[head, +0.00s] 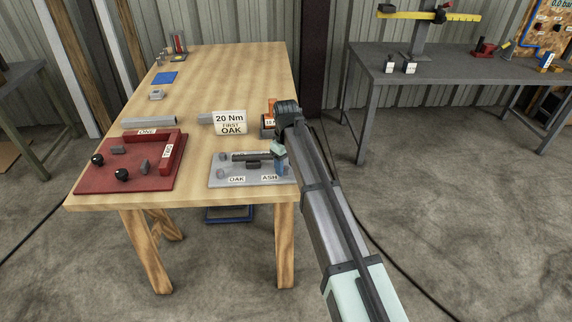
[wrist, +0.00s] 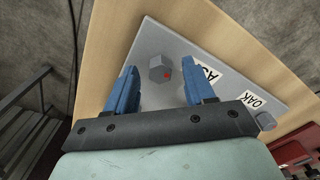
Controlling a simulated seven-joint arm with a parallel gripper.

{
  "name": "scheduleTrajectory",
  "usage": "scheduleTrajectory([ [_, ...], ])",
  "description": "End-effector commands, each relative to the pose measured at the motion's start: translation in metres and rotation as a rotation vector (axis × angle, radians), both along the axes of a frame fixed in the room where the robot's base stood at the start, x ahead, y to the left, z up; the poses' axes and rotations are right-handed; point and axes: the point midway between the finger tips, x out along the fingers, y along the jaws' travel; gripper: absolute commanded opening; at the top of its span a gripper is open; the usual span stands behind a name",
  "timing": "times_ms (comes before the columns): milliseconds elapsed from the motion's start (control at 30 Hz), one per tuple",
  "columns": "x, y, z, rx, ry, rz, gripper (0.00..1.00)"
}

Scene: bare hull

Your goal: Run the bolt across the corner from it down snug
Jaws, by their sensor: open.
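A grey plate (head: 214,181) lies at the front right of the wooden table, with OAK (head: 237,179) and ASH (head: 269,178) labels. In the wrist view, a grey hex bolt head (wrist: 157,66) with a red dot stands on the plate near the ASH label (wrist: 206,76). My gripper (wrist: 156,80) is open, with its blue fingers on either side of that bolt in the picture; I cannot tell their height above it. Another bolt (wrist: 265,119) is near the OAK label (wrist: 253,100). In the head view, bolts show at the plate's front left (head: 221,174) and back left (head: 224,157).
A sign (head: 230,122) behind the plate reads 20 Nm, FIRST OAK. A red tray (head: 100,180) with black knobs and grey pieces lies to the left. Grey bars (head: 149,122) lie behind it. The table's middle back is mostly clear. A grey bench (head: 470,90) stands at right.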

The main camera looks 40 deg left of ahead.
Motion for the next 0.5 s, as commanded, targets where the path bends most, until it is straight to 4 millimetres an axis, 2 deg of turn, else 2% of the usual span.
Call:
scheduleTrajectory([
  [167, 0.0, 0.0001, 0.0, 0.0, 0.0, 0.0, 0.53],
  [500, 0.0, 0.0, 0.0001, 0.0, 0.0, 0.0, 0.2],
])
